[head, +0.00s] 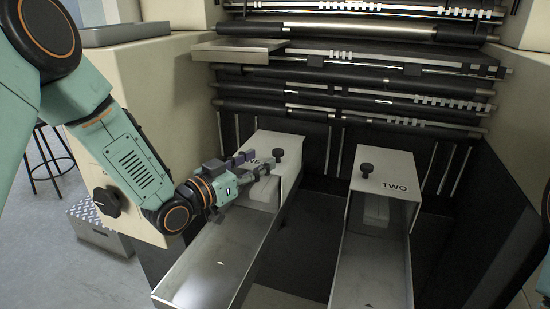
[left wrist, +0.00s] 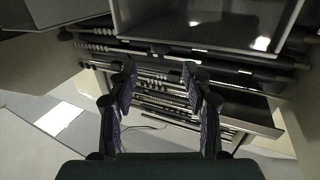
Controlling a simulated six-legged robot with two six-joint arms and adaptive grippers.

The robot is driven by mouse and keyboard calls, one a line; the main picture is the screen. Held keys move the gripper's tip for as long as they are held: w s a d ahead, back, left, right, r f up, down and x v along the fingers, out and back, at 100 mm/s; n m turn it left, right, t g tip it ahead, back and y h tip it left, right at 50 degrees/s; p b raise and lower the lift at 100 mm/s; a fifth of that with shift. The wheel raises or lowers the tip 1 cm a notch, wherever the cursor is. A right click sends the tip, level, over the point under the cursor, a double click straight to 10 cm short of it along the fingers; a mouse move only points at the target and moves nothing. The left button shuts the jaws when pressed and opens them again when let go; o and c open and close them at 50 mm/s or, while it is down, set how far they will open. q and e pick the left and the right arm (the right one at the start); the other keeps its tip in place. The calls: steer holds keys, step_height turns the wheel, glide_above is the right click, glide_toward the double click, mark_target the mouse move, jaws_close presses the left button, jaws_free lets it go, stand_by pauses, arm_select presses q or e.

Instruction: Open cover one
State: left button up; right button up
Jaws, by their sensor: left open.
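Cover one (head: 291,144) is a pale metal lid with a black knob (head: 278,155), lying flat over the far end of the left trough (head: 222,262). Only the end of its label shows; my left gripper (head: 243,161) hides part of its front left. That gripper is open, with its fingers close to the lid and left of the knob. Whether it touches the lid, I cannot tell. In the left wrist view its two fingers (left wrist: 158,72) stand apart with nothing between them; no knob shows there. My right gripper is out of view.
Cover two (head: 392,168), labelled TWO, lies over the right trough (head: 370,270) with its own black knob (head: 366,168). Dark rollers (head: 350,92) run across the back. A dark gap separates the troughs. A pale machine cabinet (head: 165,80) stands behind my left arm.

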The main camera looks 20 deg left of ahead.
mark_target(279, 151)
arm_select(q)
steer(key=b+x, duration=0.1)
steer(key=x, duration=0.5)
steer(key=shift+d+f, duration=0.15)
steer(key=shift+d, duration=0.05)
steer(key=shift+w, duration=0.85)
steer(key=shift+d, duration=0.15)
steer(key=shift+c, duration=0.7)
steer(key=c, duration=0.5)
jaws_close()
steer(key=shift+w, duration=0.1)
